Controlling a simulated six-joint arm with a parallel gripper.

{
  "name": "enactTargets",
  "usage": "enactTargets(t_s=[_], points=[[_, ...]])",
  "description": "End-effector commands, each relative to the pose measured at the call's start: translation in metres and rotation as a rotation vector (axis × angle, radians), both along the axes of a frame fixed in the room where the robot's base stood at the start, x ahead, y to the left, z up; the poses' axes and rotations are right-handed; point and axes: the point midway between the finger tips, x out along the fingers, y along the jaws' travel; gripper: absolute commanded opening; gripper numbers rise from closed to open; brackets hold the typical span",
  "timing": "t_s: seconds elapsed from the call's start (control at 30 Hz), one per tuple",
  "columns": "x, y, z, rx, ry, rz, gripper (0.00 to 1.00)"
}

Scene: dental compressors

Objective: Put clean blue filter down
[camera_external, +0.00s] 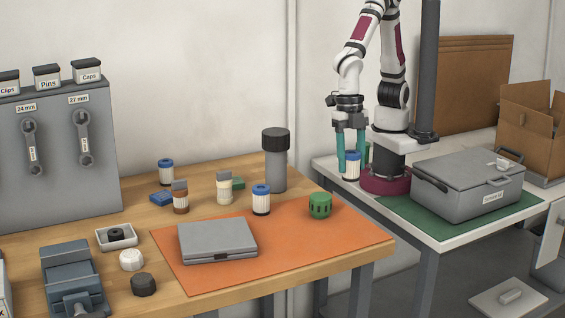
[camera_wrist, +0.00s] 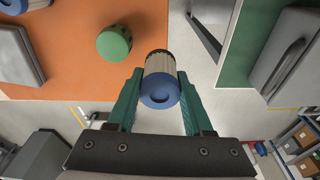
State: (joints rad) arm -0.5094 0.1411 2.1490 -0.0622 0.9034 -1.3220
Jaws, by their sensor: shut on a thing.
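My gripper (camera_external: 351,160) has teal fingers and is shut on a white pleated filter with a blue cap (camera_external: 351,166). In the wrist view my gripper (camera_wrist: 160,92) has a finger on each side of the filter (camera_wrist: 160,88), blue cap toward the camera. The filter is upright in the external view, near the left edge of the white table (camera_external: 330,165); whether it touches a surface I cannot tell. Two similar blue-capped filters stand on the wooden table, one at the orange mat (camera_external: 261,203) and one further back (camera_external: 166,172).
A green round part (camera_external: 320,205) and a grey case (camera_external: 217,240) are on the orange mat (camera_external: 340,245). A dark grey cylinder (camera_external: 275,165) stands behind. A grey toolbox (camera_external: 467,185) sits on a green mat (camera_external: 400,217) at right. A gap separates the tables.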

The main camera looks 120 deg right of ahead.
Motion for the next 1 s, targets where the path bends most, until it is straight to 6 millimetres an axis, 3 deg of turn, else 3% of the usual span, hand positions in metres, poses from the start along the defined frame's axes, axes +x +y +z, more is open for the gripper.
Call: enactTargets(t_s=[0.1, 0.2, 0.4, 0.5, 0.7, 0.83, 1.0], points=[[-0.045, 0.032, -0.031, -0.003, 0.005, 0.391, 0.0], [-0.085, 0.05, -0.055, -0.002, 0.005, 0.729, 0.0], [-0.16, 0.06, -0.094, -0.001, 0.004, 1.333, 0.0], [-0.181, 0.058, -0.104, 0.001, 0.003, 1.514, 0.0], [-0.198, 0.054, -0.12, 0.003, 0.006, 1.668, 0.0], [-0.198, 0.054, -0.138, 0.002, 0.004, 1.674, 0.0], [-0.197, 0.054, -0.142, 0.001, -0.001, 1.671, 0.0]])
